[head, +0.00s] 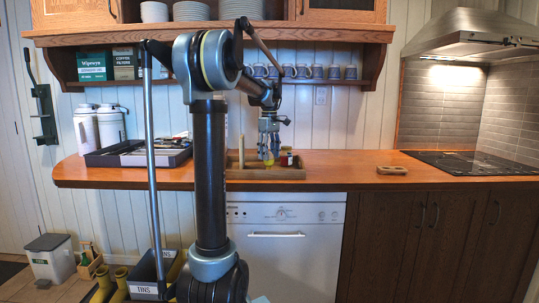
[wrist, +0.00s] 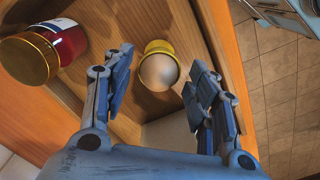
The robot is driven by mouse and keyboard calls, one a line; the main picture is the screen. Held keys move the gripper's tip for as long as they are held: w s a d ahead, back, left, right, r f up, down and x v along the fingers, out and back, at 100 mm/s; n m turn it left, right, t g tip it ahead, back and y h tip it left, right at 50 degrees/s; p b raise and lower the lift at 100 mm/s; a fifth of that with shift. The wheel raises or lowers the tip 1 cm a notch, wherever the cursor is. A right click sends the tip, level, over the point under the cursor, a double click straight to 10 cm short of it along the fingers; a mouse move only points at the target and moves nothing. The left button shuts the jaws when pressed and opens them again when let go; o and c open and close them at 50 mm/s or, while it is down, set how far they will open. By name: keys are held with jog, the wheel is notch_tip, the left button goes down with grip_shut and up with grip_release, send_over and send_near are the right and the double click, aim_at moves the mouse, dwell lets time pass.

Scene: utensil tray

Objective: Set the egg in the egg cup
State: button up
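A pale, rounded egg (wrist: 158,73) shows in the wrist view, between and beyond my fingertips. A yellow egg cup (wrist: 160,46) shows as a band around the egg's far side, and the egg appears to sit in it. The cup's lower part is hidden. My gripper (wrist: 159,64) is open, with a finger on each side of the egg and visible gaps to both. In the head view my gripper (head: 268,150) points down over a wooden tray (head: 265,175) on the counter, just above a small yellow shape, the cup (head: 268,160).
A dark utensil tray (head: 130,158) lies left on the counter. A small wooden block with holes (head: 392,170) lies right. The counter between it and the tray is clear.

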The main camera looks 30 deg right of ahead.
jog(key=shift+r, duration=0.1)
notch_tip(320, 180, up, 13)
dwell(0.7)
jog(key=shift+w+a, duration=0.1)
jog(key=s+a+f, duration=0.2)
jog(key=a+f, duration=0.2)
jog(key=a, duration=0.4)
jog(key=s+a+f+m+t, duration=0.15)
jog(key=a+f, duration=0.25)
jog(key=a, duration=0.4)
jog(key=s+a+f+g, duration=0.1)
jog(key=s+a+f, duration=0.25)
jog(key=a, duration=0.55)
jog(key=s+a+f, duration=0.5)
jog(key=f, duration=0.3)
jog(key=s+a+f+m+t, duration=0.1)
jog(key=s+a+f, duration=0.4)
jog(key=f, duration=0.4)
jog(key=s+a+f+m+t, duration=0.1)
jog(key=s+a+f, duration=0.3)
jog(key=f, duration=0.5)
jog(key=shift+s+a+f, duration=0.15)
jog(key=shift+s+a, duration=0.25)
jog(key=shift+s, duration=0.8)
